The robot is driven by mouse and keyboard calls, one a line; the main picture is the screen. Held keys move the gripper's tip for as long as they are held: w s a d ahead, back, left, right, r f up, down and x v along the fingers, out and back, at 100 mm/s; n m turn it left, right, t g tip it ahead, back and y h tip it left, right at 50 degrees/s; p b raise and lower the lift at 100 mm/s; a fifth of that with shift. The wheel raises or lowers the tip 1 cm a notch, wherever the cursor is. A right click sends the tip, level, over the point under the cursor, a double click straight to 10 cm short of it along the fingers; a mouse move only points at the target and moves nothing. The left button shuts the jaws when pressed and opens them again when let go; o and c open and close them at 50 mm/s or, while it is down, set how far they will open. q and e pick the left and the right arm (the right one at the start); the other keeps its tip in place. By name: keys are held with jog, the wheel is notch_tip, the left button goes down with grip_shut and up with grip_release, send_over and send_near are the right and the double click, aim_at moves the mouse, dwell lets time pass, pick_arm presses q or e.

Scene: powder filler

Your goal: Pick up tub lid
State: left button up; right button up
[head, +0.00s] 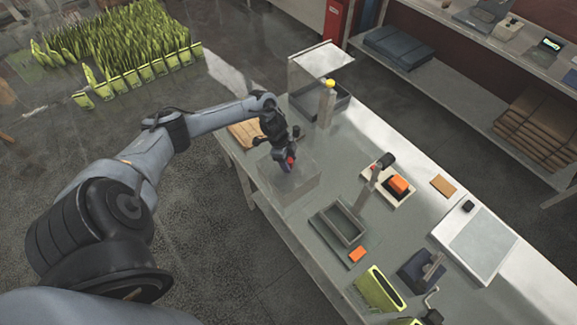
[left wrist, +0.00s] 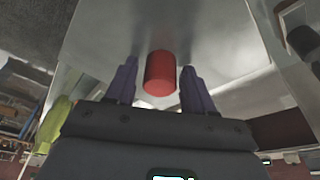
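A clear, box-like tub (head: 300,188) stands on the near left part of the bench. A red cylindrical knob (left wrist: 160,74) shows in the left wrist view above a pale, see-through surface that looks like the tub lid (left wrist: 225,35); the lid's edges are hard to make out. In the head view a bit of the red knob (head: 291,160) shows at my left gripper (head: 288,167). In the left wrist view my left gripper (left wrist: 159,66) has its two fingers on either side of the knob, with a narrow gap at each side. My right gripper is not in view.
To the right are a grey open bin (head: 343,225), an orange block (head: 398,186) on a stand and a green container (head: 378,290).

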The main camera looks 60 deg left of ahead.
pick_arm(q)
grip_shut()
jog(key=shift+r, duration=0.1)
